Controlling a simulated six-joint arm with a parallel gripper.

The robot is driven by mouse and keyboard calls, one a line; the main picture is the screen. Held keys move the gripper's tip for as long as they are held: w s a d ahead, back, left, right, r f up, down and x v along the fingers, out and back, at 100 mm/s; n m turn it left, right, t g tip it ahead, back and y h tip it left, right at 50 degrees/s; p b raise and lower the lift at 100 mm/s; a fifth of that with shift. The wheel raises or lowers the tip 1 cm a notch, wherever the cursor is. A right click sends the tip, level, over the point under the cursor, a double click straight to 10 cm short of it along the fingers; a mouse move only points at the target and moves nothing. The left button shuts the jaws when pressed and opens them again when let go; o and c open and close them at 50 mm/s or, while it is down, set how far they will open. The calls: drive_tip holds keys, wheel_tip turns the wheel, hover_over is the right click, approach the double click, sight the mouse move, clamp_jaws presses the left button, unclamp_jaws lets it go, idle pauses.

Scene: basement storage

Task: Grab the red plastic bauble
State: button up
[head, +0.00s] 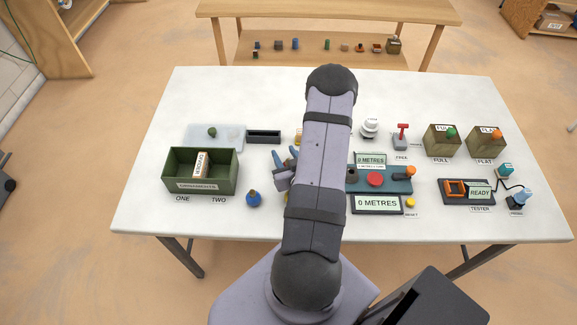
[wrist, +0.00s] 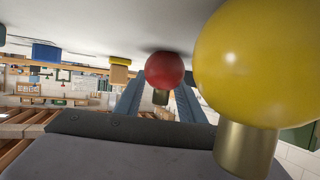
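The red plastic bauble (wrist: 165,69) shows in the wrist view, round with a dull metallic cap, against the pale table top. It lies around the tips of my gripper's two blue fingers (wrist: 160,95), which stand apart on either side of its lower part. I cannot tell whether they touch it. In the head view my gripper (head: 284,157) is low over the table, left of my arm, its fingers apart. The red bauble does not show there; my arm and gripper cover part of the table. A large yellow bauble (wrist: 255,62) is close to the wrist camera at the right.
A green ornaments crate (head: 228,187) stands to the left, with a blue bauble (head: 253,200) in front of it. A pale tray with a green ball (head: 212,132) and a dark trough (head: 263,136) lie behind. Devices with displays (head: 378,204) stand right of my arm.

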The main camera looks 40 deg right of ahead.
clamp_jaws()
wheel_tip(320, 180, up, 10)
drive_tip(key=shift+p, duration=0.35)
idle(0.6)
